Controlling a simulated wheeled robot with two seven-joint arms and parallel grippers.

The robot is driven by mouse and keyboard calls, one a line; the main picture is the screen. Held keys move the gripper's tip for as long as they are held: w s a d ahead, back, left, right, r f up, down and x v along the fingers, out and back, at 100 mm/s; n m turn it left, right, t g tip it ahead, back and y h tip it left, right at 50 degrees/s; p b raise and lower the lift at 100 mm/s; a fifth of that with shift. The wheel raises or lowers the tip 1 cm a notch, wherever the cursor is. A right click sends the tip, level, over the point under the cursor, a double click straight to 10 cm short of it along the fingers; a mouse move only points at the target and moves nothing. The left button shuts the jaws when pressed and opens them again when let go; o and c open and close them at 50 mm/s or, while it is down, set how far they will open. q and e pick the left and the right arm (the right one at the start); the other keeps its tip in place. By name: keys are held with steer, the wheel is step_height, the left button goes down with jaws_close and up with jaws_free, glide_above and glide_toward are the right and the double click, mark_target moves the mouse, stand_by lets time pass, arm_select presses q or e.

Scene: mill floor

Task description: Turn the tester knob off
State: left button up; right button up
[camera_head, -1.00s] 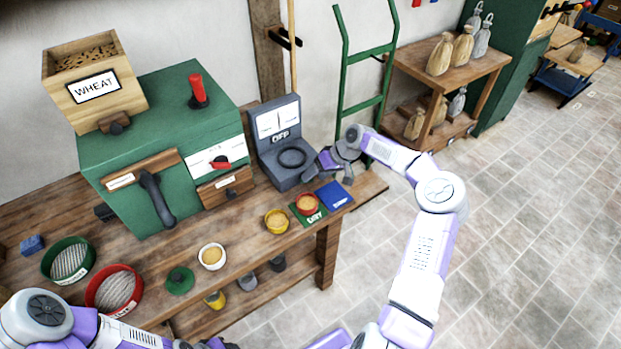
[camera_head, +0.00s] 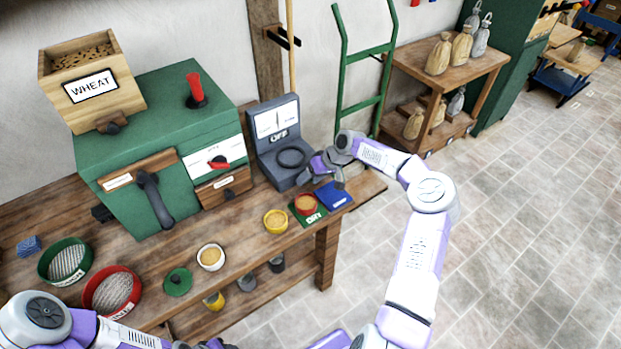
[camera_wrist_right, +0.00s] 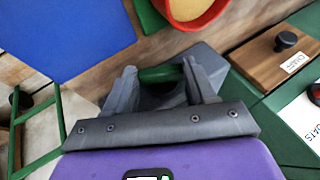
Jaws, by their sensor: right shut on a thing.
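The grey tester (camera_head: 283,146) stands on the bench right of the green mill. It has a white display panel, a sign reading OFF and a round dark ring on its base. My right gripper (camera_head: 310,172) is at the tester's right side, low by its base. In the right wrist view its two grey fingers are shut on a green bar-like piece (camera_wrist_right: 160,74), apparently the tester knob, against the grey tester body. The knob is hidden in the head view. My left arm lies at the bottom left of the head view; its gripper is cut off at the edge.
A red bowl (camera_head: 306,204) on a green card and a blue card (camera_head: 333,196) lie just in front of the right gripper. The green mill (camera_head: 160,130) stands left of the tester. A green hand truck (camera_head: 362,80) leans behind. The floor at right is clear.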

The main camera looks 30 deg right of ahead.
steer(key=shift+a+r+h, duration=0.1)
steer(key=shift+a+h, duration=0.05)
steer(key=shift+h, duration=0.45)
steer(key=shift+a+n+h+b, duration=0.15)
steer(key=shift+n+h+b, duration=0.25)
steer(key=shift+h+b, duration=0.25)
steer(key=shift+a+h+b, duration=0.2)
steer(key=shift+h+b, duration=0.75)
steer(key=shift+b, duration=0.1)
steer(key=shift+s+h+b, duration=0.1)
steer(key=shift+h+b, duration=0.2)
steer(key=shift+b, duration=0.1)
steer(key=o, duration=0.8)
steer(key=shift+c, duration=0.2)
steer(key=shift+d, duration=0.1)
